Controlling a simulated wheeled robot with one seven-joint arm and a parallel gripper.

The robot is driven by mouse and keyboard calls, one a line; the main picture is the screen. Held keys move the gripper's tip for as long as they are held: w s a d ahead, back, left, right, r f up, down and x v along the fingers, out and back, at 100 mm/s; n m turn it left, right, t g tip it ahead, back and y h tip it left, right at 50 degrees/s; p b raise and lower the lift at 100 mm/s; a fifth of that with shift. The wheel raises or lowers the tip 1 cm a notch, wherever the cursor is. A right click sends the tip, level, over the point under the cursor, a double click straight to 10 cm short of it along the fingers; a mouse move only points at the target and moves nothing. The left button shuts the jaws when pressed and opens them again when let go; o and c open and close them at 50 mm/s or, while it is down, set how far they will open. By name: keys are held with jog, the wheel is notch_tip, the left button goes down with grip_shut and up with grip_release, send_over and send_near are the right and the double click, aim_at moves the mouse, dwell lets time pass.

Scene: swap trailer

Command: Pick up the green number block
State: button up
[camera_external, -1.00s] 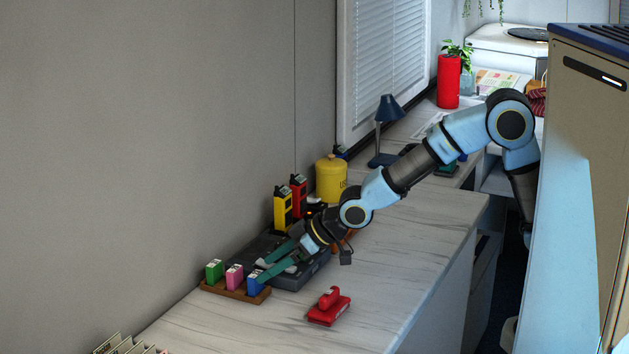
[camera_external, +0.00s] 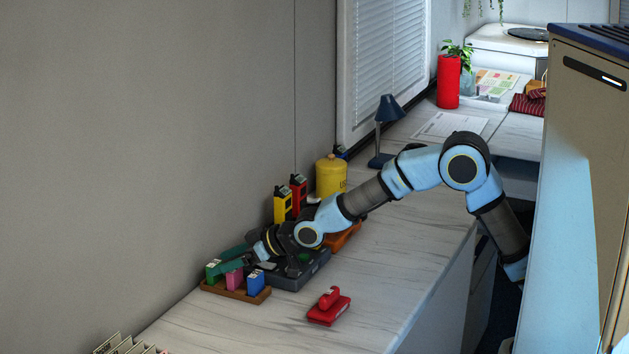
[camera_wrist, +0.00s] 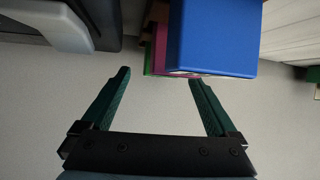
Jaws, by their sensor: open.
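The green number block (camera_external: 213,271) stands at the left end of a brown wooden tray (camera_external: 225,290), with the pink block (camera_external: 234,278) and the blue block (camera_external: 255,282) to its right. My gripper (camera_external: 218,259) is open and close to the green block, over its upper part; I cannot tell whether it touches. In the wrist view my gripper's two green fingers (camera_wrist: 158,78) are apart with nothing between them. The blue block (camera_wrist: 215,38) is large there, and only thin edges of the pink block (camera_wrist: 160,48) and green block (camera_wrist: 147,60) show behind it.
A dark grey case (camera_external: 305,270) lies right behind the tray under my wrist. Yellow (camera_external: 283,207) and red (camera_external: 299,192) devices and a yellow canister (camera_external: 330,178) stand along the wall. A red stapler-like object (camera_external: 329,307) lies in front. The counter's front right is clear.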

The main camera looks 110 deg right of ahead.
aim_at(218, 264)
jog(key=x, duration=0.3)
jog(key=shift+w+d+f, duration=0.1)
jog(key=shift+w+f, duration=0.05)
jog(key=shift+w, duration=0.05)
jog(key=c, duration=1.3)
jog(key=shift+c, duration=0.6)
